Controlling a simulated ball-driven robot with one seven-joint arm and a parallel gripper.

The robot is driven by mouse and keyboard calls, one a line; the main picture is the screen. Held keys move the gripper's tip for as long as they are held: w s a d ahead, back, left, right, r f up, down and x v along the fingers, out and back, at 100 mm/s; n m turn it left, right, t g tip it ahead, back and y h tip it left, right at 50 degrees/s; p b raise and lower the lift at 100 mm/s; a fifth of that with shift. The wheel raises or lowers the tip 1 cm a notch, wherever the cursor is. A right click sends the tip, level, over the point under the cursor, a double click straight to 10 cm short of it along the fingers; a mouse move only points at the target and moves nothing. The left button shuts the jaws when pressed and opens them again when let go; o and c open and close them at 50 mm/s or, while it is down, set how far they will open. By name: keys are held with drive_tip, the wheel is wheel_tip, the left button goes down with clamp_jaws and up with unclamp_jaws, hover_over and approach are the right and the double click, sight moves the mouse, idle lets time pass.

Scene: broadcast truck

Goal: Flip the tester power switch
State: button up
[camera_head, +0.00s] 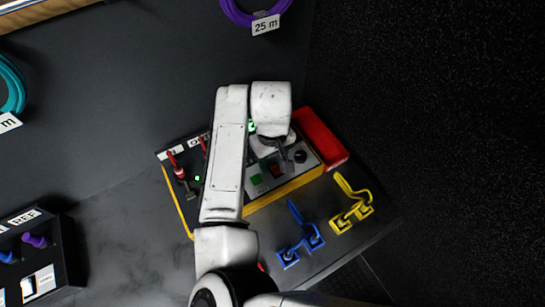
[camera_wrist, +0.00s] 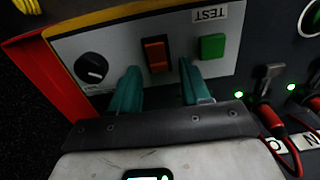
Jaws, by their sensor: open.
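The tester (camera_head: 288,188) is a box with a yellow edge and a grey panel, partly hidden under my arm. In the wrist view its panel holds an orange-red rocker switch (camera_wrist: 157,54) in a dark frame, a green button (camera_wrist: 212,46) by a TEST label, and a black knob (camera_wrist: 91,68). I cannot tell whether the fingers touch the panel.
A red block (camera_head: 320,138) adjoins the tester's right end. Red plugs (camera_head: 174,160) and lit green lamps are at its left end. A dark socket box (camera_head: 68,260) stands at lower left.

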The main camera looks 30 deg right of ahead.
drive_tip(key=shift+c, duration=0.2)
clamp_jaws()
drive_tip(key=shift+s+t, duration=0.25)
drive_tip(key=shift+t, duration=0.25)
drive_tip(key=shift+s+f+t+b, duration=0.1)
drive_tip(key=shift+s+t+b, duration=0.15)
drive_tip(key=shift+t+b, duration=0.6)
drive_tip(key=shift+r+t, duration=0.25)
drive_tip(key=shift+t, duration=0.3)
drive_tip(key=shift+o, duration=0.2)
unclamp_jaws()
